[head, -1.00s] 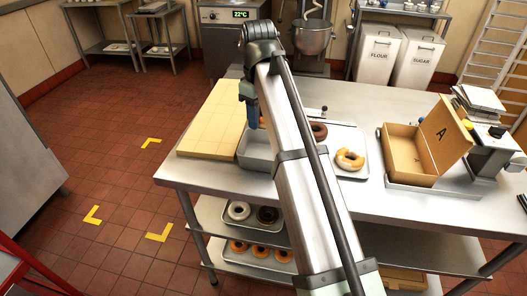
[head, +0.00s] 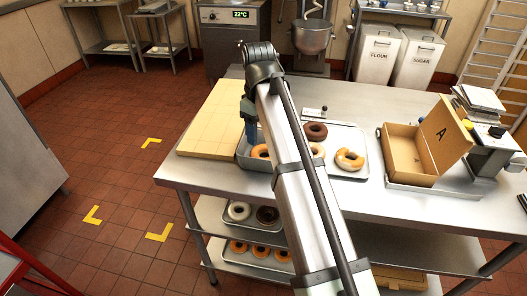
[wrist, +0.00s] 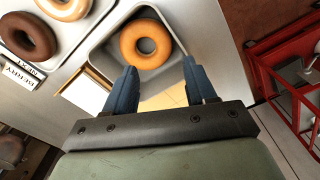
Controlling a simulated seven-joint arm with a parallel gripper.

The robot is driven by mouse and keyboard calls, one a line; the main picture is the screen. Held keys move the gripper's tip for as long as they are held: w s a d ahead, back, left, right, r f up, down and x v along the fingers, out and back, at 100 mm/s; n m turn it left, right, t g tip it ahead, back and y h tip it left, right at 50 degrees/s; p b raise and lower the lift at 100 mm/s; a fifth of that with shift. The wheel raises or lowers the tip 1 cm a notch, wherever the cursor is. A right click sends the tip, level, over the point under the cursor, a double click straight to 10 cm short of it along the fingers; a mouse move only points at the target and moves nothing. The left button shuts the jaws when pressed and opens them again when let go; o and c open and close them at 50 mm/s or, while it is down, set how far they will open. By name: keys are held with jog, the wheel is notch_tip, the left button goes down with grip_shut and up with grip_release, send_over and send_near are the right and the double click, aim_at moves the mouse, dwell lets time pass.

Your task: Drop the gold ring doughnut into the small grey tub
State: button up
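The gold ring doughnut (head: 261,151) lies flat inside the small grey tub (head: 244,162), partly hidden by my arm in the head view. In the wrist view the doughnut (wrist: 147,44) rests on the floor of the tub (wrist: 101,57), near its far wall. My gripper (head: 251,136) is above the tub. In the wrist view its two blue fingers (wrist: 163,82) are wide apart with nothing between them, clear of the doughnut.
A tray (head: 361,171) right of the tub holds a chocolate doughnut (head: 316,131), an orange-and-white iced doughnut (head: 350,159) and another partly hidden by my arm. A pale board (head: 207,125) lies left. An open box (head: 408,160) stands farther right.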

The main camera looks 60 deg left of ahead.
jog(key=shift+o, duration=0.9)
notch_tip(320, 180, up, 8)
jog(key=shift+f, duration=0.25)
